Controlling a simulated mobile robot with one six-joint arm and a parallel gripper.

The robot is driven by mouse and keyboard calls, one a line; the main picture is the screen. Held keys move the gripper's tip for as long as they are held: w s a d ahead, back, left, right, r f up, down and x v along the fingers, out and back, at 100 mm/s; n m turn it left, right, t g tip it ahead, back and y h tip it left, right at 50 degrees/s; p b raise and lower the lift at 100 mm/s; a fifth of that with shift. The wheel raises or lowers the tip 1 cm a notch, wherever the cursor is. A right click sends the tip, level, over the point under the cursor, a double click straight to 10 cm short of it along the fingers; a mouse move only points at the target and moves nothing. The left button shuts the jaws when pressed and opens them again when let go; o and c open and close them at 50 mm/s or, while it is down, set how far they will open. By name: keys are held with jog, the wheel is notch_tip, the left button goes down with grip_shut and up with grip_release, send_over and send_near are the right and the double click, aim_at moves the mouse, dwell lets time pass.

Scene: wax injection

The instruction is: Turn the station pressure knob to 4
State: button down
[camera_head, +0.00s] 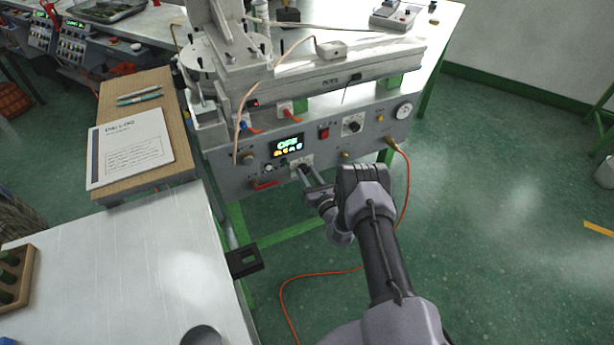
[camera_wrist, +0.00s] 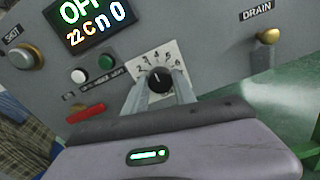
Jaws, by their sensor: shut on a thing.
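The station pressure knob (camera_wrist: 160,80) is a small black round knob on a white numbered dial plate (camera_wrist: 176,57) in the wrist view. A pale mark on it faces roughly up, toward the middle numbers; I cannot tell the exact number. My gripper (camera_wrist: 159,92) has one finger on each side of the knob and is shut on it. In the head view my gripper (camera_head: 308,176) reaches the lower middle of the station's front panel (camera_head: 232,180). The knob is mostly hidden there, with part of its white plate (camera_head: 301,160) showing.
A lit display (camera_head: 287,146) reading OFF sits above and left of the knob. A red handle (camera_wrist: 86,113) is at lower left, and a brass DRAIN knob (camera_wrist: 268,36) at right. Another dial knob (camera_head: 353,125) is higher on the panel. An orange cable (camera_head: 405,205) hangs right of my arm.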

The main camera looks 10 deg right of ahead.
jog(key=shift+m, duration=1.5)
jog(key=c, duration=1)
grip_release()
jog(key=s+d+p, duration=0.1)
jog(key=s+p, duration=0.1)
jog(key=s, duration=0.3)
jog(key=s+d+p, duration=0.1)
jog(key=s+p, duration=0.1)
jog(key=s, duration=0.4)
jog(key=s+d+p, duration=0.1)
jog(key=s+p, duration=0.1)
jog(key=s, duration=0.4)
jog(key=shift+s+d+p, duration=0.1)
jog(key=shift+p, duration=0.25)
